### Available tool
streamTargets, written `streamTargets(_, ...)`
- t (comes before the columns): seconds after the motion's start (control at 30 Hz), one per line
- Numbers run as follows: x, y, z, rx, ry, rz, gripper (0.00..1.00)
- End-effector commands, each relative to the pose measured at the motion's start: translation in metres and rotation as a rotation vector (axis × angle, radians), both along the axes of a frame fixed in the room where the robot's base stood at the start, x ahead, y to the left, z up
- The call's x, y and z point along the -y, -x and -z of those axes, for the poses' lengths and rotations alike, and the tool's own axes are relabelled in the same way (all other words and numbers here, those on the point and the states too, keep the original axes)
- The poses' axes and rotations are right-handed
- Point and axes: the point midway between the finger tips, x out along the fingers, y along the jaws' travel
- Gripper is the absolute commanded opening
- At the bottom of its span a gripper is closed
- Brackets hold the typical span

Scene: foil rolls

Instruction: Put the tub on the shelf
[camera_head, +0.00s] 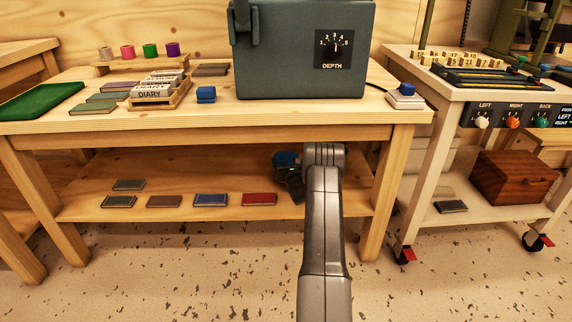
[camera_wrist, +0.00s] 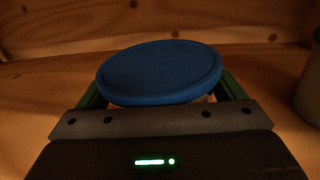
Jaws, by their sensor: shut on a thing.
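The tub shows as a round blue lid (camera_wrist: 160,72) in the wrist view, between the two green fingers of my gripper (camera_wrist: 160,92). The gripper is shut on it. In the head view the tub's blue top (camera_head: 285,158) shows beside the end of my arm, under the bench top and over the lower shelf (camera_head: 120,211). My arm hides part of the tub and gripper. I cannot tell whether the tub touches the shelf.
Flat books, including a blue one (camera_head: 210,200) and a red one (camera_head: 259,199), lie along the shelf's front. A bench leg (camera_head: 378,200) stands right of my arm. A pale cylinder (camera_wrist: 309,85) stands close on the right in the wrist view. The bench top (camera_head: 330,115) hangs above.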

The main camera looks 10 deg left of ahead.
Motion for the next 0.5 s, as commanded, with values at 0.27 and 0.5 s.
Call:
streamTargets(0.27,0.0,0.0002,0.0031,-0.001,0.0,0.0,1.0)
streamTargets(0.5,0.0003,0.0006,-0.0009,-0.001,0.0,0.0,1.0)
